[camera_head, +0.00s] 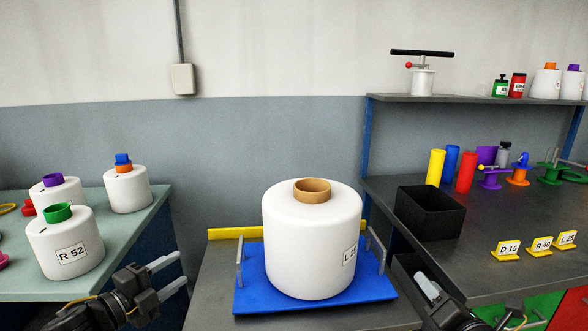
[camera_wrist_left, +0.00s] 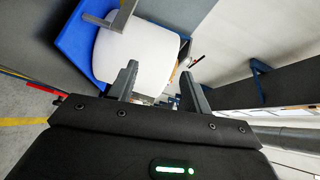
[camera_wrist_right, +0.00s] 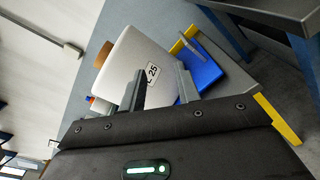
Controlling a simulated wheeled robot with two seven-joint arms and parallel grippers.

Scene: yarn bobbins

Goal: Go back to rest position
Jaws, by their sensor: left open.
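My left gripper (camera_head: 181,270) is at the lower left of the head view, open and empty, left of the blue tray and apart from it. My right gripper (camera_wrist_right: 160,70) has its fingers apart with nothing between them. In the head view it is low, right of the tray, and partly cut off by the bottom edge. A large white bobbin (camera_head: 312,245) with a tan core stands upright on the blue tray (camera_head: 375,287), which has grey handles. Its label is partly turned away in the head view; the right wrist view shows it as L 25.
A green-topped table (camera_head: 150,215) at left holds white bobbins, one labelled R 52 (camera_head: 65,245). A dark table at right holds a black box (camera_head: 430,215), coloured cylinders and yellow label stands (camera_head: 505,250). A shelf (camera_head: 450,98) above it holds more items.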

